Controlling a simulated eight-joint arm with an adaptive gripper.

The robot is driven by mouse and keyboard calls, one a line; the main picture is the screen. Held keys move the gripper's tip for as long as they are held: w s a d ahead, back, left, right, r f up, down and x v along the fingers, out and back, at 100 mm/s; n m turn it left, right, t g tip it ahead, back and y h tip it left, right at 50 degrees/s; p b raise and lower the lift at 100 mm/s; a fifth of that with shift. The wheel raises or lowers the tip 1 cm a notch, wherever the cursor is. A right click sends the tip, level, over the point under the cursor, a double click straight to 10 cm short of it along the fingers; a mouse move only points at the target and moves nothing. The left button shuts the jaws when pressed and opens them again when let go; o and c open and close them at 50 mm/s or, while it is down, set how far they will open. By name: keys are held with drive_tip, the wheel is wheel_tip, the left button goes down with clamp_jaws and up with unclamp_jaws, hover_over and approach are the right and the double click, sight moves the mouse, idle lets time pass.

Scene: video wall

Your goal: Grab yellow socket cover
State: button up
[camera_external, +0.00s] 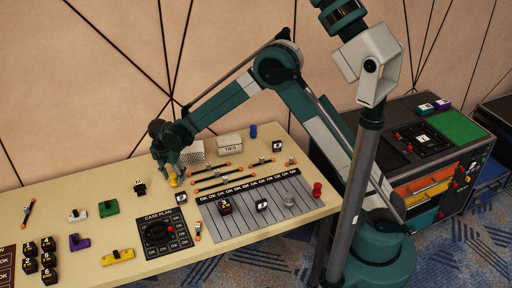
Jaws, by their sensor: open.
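My gripper (169,171) is open and points down over the back middle of the table. A small yellow knob-like piece (173,181) is right at its fingertips. I cannot tell whether the fingers touch it. A flat yellow block (117,257) with a small raised part lies at the table's front left, well away from my gripper. The view is too small to tell which of the two yellow things is the socket cover.
The beige table (160,265) also holds a green block (108,208), a purple block (79,242), a black case-plan board (153,232), a grey slatted panel (245,225) and a red knob (317,189). Pale boxes (229,144) stand at the back beside my gripper.

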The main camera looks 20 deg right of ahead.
drive_tip(key=shift+f, duration=0.55)
drive_tip(key=c, duration=0.8)
